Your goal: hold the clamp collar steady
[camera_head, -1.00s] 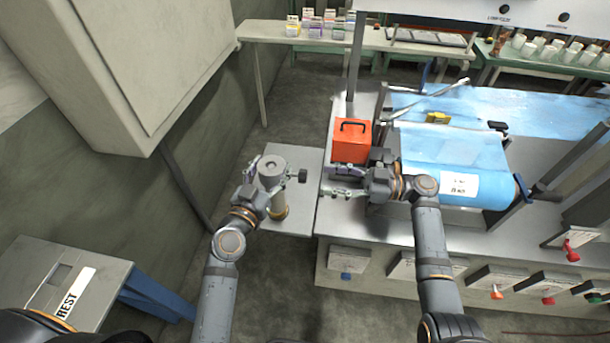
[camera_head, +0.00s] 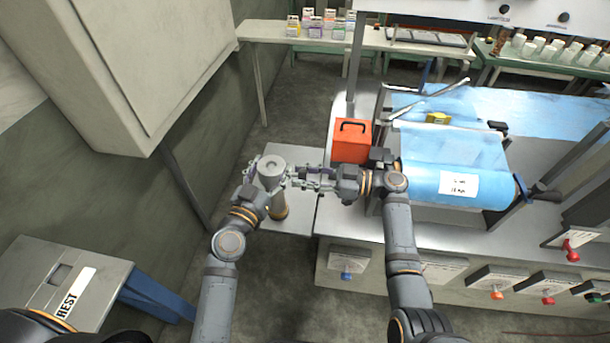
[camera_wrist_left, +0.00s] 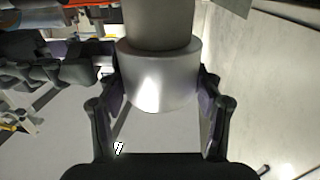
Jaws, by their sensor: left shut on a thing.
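The clamp collar (camera_head: 270,165) is a grey metal ring around an upright post, left of the long bench. It shows large and shiny in the left wrist view (camera_wrist_left: 158,80). My left gripper (camera_head: 269,183) is shut on the collar, with one finger on each side of it in the left wrist view (camera_wrist_left: 160,92). My right gripper (camera_head: 306,178) is at the collar's right side, where its dark knob was visible. Its fingers hide most of the knob, and I cannot tell whether they grip it.
An orange box (camera_head: 351,143) with a black handle stands close behind my right gripper. A blue film roll (camera_head: 430,182) lies on the bench to the right. A grey cabinet (camera_head: 140,60) is on the left wall. A sloped panel (camera_head: 60,285) marked REST is at lower left.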

